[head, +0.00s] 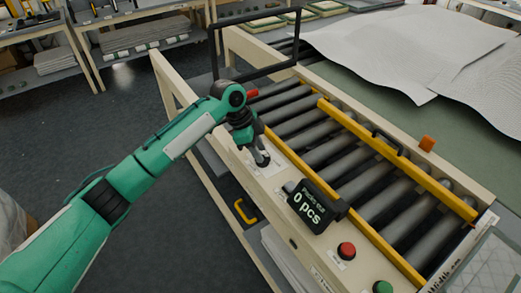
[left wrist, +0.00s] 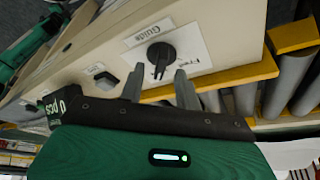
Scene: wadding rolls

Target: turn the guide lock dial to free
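The guide lock dial (left wrist: 161,54) is a black round knob with a narrow grip, on a white label reading "Guide" and what looks like "Free". It sits on the pale machine rail (head: 318,240). My left gripper (left wrist: 159,70) is open, its two grey fingertips apart on either side of the dial's grip, with gaps showing; I cannot tell whether they reach down around it. In the head view my left gripper (head: 261,158) points down at the rail and hides most of the dial. My right gripper is not in view.
A black "0 pcs" display (head: 310,205) stands on the rail close to my gripper. Red (head: 346,250) and green (head: 383,287) buttons lie nearer. Grey rollers (head: 375,180) and a yellow guide bar (head: 400,160) lie to the right. A black frame (head: 213,55) rises behind.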

